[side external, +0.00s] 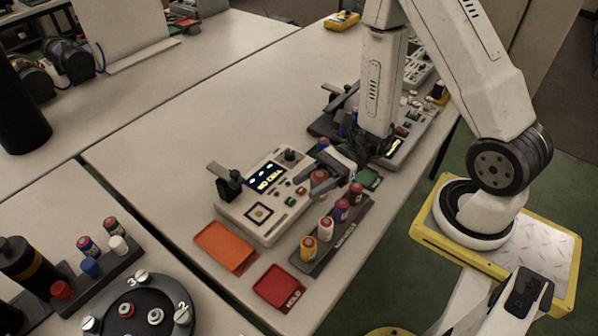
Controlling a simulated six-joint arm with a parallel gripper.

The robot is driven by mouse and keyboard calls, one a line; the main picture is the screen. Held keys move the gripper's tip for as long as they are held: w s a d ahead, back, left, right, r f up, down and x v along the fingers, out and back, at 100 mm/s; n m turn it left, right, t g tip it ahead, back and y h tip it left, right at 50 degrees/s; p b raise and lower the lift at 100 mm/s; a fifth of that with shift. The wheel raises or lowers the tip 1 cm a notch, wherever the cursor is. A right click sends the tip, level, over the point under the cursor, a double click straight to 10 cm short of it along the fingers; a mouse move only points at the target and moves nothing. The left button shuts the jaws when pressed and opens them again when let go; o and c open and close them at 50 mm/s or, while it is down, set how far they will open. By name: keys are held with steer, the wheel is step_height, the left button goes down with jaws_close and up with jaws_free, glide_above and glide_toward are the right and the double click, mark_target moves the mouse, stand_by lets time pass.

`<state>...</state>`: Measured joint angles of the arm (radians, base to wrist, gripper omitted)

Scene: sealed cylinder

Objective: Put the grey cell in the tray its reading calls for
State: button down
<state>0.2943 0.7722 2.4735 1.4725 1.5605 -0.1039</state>
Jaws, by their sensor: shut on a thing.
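My gripper (327,175) is at the right side of the white tester (262,226), just beyond the cell rack (328,247). It is shut on a small red-topped cell (319,176) that looks grey, though its body is mostly hidden. The tester's lit screen (268,178) reads "NO CELL". An orange tray (226,246) lies at the tester's near left. A red tray (280,288) with unclear white lettering lies in front of the rack. All three trays look empty.
The rack holds several cells, including a yellow one (308,249) and a white one (325,229). A dark clamp (229,184) rises from the tester's left. A round black carousel (138,311) stands at lower left. The table left of the tester is clear.

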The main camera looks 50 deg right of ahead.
steer(key=w+d+r+m+t+h, duration=0.1)
steer(key=w+d+m+t+h, duration=0.45)
steer(key=w, duration=0.35)
steer(key=w+d+m+t+h, duration=0.45)
steer(key=w+t, duration=0.25)
steer(key=w, duration=0.2)
steer(key=shift+s+a+f+n+g+y, duration=0.15)
steer(key=shift+s+a+n+g+y, duration=1.75)
steer(key=shift+s, duration=1.1)
steer(key=shift+s+a+f+n+g+y, duration=0.2)
steer(key=shift+s+a+n+g+y, duration=1.25)
steer(key=shift+s+g, duration=1.2)
steer(key=shift+s+a+f+n+g+y, duration=0.15)
steer(key=shift+s+a+n+g+y, duration=1.55)
steer(key=shift+s, duration=1.7)
steer(key=shift+w, duration=0.1)
